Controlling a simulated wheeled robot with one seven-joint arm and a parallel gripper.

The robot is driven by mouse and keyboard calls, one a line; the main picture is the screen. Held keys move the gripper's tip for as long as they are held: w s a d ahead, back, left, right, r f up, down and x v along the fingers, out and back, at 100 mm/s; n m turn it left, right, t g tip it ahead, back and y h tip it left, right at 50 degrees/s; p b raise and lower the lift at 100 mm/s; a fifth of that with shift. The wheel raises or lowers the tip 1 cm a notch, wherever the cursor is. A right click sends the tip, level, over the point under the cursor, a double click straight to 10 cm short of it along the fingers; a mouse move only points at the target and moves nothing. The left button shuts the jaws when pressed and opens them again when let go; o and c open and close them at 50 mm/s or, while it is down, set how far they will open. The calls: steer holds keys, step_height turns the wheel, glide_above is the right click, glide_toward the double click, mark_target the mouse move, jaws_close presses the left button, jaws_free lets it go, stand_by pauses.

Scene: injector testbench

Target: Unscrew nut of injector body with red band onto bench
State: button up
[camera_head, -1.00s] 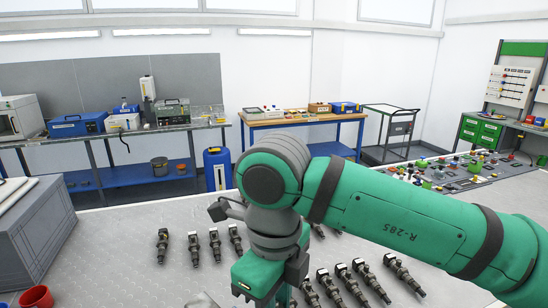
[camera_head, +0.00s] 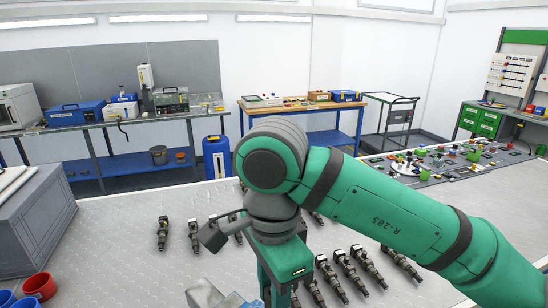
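Several dark injectors lie on the light metal bench top (camera_head: 115,235). One group is at the left, with injectors (camera_head: 163,234) and (camera_head: 193,236). Another group lies to the right of my wrist, including an injector (camera_head: 368,266). No red band or separate nut can be made out on any of them. My green gripper (camera_head: 284,268) points down over the front of the bench, between the groups. Its fingertips are below the picture edge, so their opening and anything between them are hidden.
A grey metal piece (camera_head: 204,294) is cut off at the bottom edge, left of my gripper. A red cup (camera_head: 40,286) and blue cups (camera_head: 25,302) stand at the left, near a grey case (camera_head: 38,232). Bench space between case and injectors is clear. A parts panel (camera_head: 425,162) lies far right.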

steer(key=o, duration=1.1)
